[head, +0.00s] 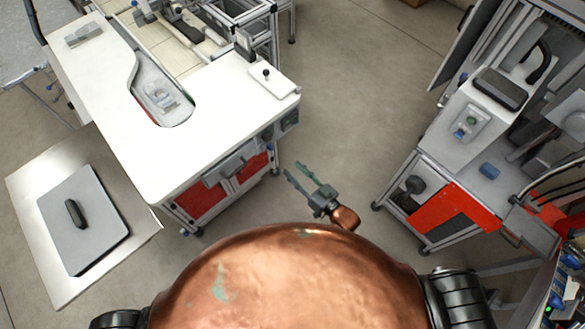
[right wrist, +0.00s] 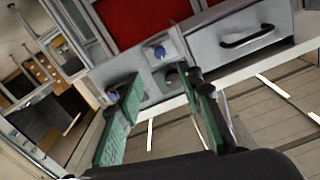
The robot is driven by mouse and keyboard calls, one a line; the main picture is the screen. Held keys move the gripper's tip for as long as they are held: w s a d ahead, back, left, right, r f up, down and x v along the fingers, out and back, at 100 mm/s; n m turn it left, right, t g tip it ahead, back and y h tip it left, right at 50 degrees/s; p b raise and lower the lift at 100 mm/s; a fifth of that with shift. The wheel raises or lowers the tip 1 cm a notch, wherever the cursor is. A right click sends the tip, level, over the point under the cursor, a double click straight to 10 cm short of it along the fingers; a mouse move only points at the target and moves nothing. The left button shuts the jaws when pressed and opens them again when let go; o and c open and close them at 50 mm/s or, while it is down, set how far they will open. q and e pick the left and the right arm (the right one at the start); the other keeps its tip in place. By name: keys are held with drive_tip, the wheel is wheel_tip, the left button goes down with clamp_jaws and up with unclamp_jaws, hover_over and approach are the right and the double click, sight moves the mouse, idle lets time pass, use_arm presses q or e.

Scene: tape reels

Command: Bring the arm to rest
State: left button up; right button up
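My right gripper (head: 313,184) shows in the head view in front of my copper-coloured body, over the open floor right of the white table. Its two green fingers stand apart with nothing between them. In the right wrist view the same gripper (right wrist: 160,105) is open and empty, its fingers pointing at a grey cabinet front (right wrist: 215,50). My left gripper is not in view.
A white table (head: 120,90) with a rounded recess stands at left, beside a steel surface holding a grey plate with a black handle (head: 75,214). A machine with a red panel (head: 450,215) stands at right. Bare floor (head: 345,110) lies between.

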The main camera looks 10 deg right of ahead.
idle(0.4)
